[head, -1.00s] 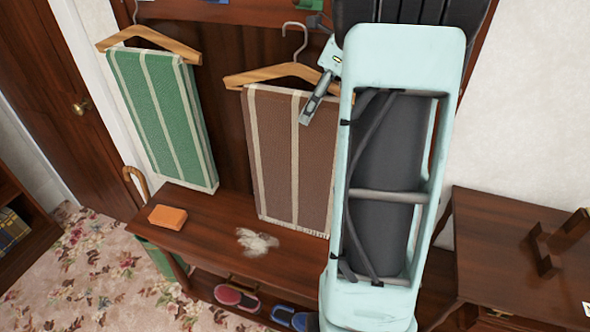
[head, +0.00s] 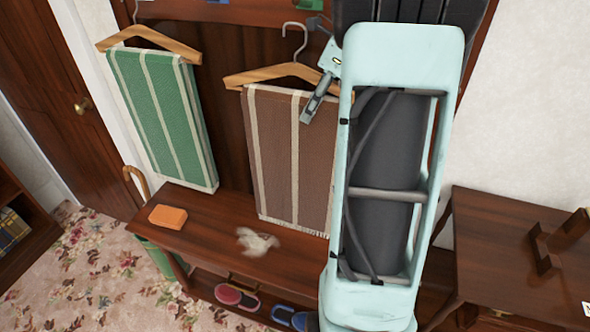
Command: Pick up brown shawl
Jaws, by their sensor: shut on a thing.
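The brown shawl (head: 275,165), with cream stripes and a fringed lower edge, hangs folded over a wooden hanger (head: 262,77) against the dark wood back panel. Its right side is partly hidden behind my pale blue arm. My gripper (head: 309,117) is at the upper right of the shawl, just below the hanger bar. It is shut on the shawl near its top edge; the exact grip is small and partly hidden. The shawl still hangs straight on the hanger.
A green striped shawl (head: 165,120) hangs on another hanger (head: 148,40) to the left. Below, a wooden bench (head: 205,210) bears an orange block (head: 168,216) and a pale fluffy thing (head: 257,242). Shoes (head: 237,297) sit underneath. A wooden cabinet (head: 500,230) stands at the right.

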